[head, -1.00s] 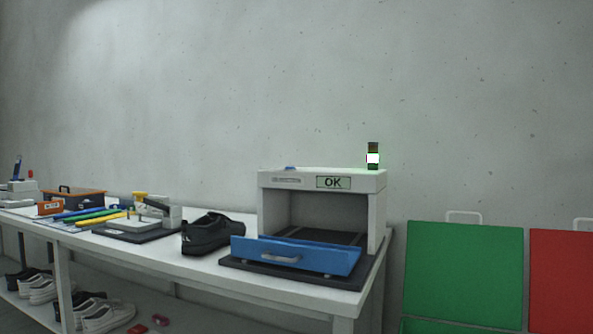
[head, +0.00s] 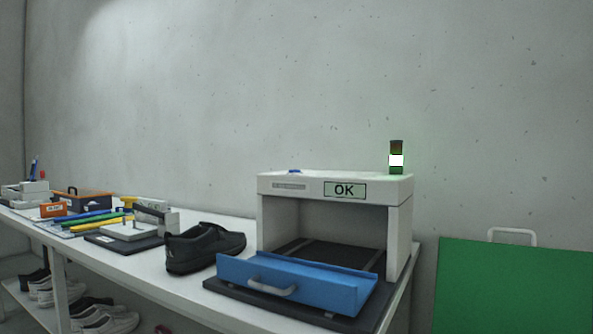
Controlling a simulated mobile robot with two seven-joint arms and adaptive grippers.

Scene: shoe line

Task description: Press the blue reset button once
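A small blue button (head: 295,171) sits on the top left of a white box-shaped machine (head: 334,187), which stands at the right end of the table. Only its low blue top shows. The machine's screen (head: 345,190) reads OK. A stack light (head: 397,157) on its top right has a bright white segment and a green glow at its base. The machine's blue front flap with a handle (head: 297,285) is lowered, and its inside looks empty. Neither of my grippers is in view.
A black shoe (head: 203,248) stands on the white table (head: 190,285) left of the machine. Farther left are a clamp fixture (head: 130,230), coloured tools (head: 90,218) and an orange-black toolbox (head: 83,201). A green panel (head: 515,285) stands right of the table. Shoes fill the lower shelf.

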